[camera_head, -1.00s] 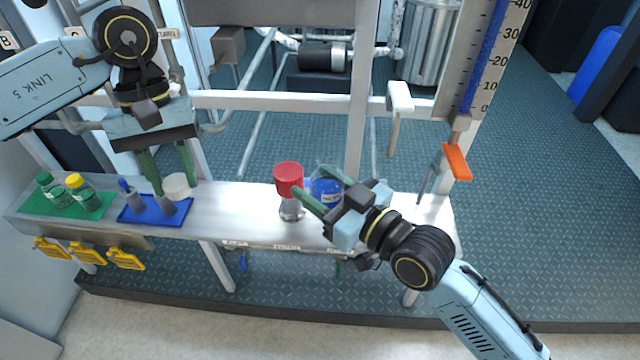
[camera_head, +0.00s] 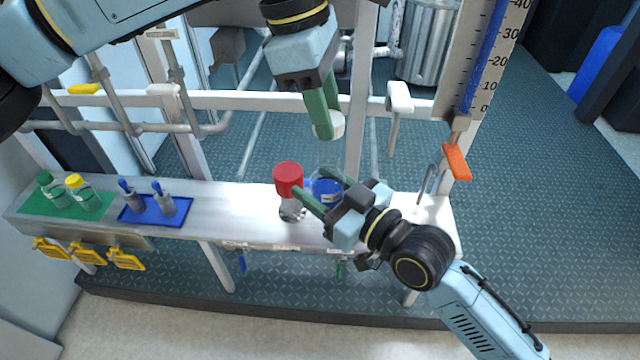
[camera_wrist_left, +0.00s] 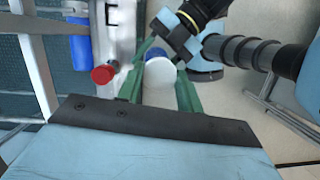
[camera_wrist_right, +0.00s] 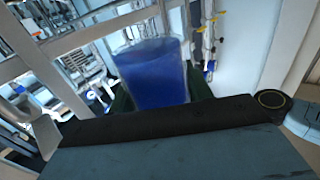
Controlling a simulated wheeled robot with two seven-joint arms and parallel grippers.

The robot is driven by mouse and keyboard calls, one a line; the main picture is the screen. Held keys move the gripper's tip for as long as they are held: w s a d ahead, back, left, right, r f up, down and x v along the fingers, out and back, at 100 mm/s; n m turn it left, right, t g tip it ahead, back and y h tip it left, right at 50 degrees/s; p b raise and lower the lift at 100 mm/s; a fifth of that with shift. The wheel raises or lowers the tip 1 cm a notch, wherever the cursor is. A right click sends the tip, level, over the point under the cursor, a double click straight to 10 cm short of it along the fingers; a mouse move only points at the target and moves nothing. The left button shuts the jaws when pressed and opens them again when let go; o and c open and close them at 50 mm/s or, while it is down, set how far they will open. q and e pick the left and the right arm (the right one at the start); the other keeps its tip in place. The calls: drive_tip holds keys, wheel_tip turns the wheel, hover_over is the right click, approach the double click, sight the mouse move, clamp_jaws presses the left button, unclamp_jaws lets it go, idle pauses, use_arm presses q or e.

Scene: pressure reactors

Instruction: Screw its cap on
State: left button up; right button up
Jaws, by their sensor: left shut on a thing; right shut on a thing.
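A clear container of blue liquid (camera_head: 327,190) is at the bench's right part, between the fingers of my right gripper (camera_head: 320,188), which is shut on it. Its open top faces up; in the right wrist view the blue liquid (camera_wrist_right: 152,75) fills most of the glass. My left gripper (camera_head: 328,118) is shut on a white cap (camera_head: 338,127) and holds it in the air above the container, apart from it. In the left wrist view the cap (camera_wrist_left: 160,73) sits between the green fingers and partly hides the blue container (camera_wrist_left: 155,52).
A red-topped glass vessel (camera_head: 288,178) stands just left of the container. Farther left, a blue tray (camera_head: 150,216) holds two small blue-topped items, and a green mat (camera_head: 50,207) bears two bottles. A white rail (camera_head: 270,101) runs behind the bench (camera_head: 230,205).

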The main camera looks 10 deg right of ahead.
sight(330, 162)
idle(0.3)
use_arm(q)
drive_tip(key=shift+f, duration=2)
drive_tip(key=shift+f, duration=0.85)
drive_tip(key=shift+f, duration=0.55)
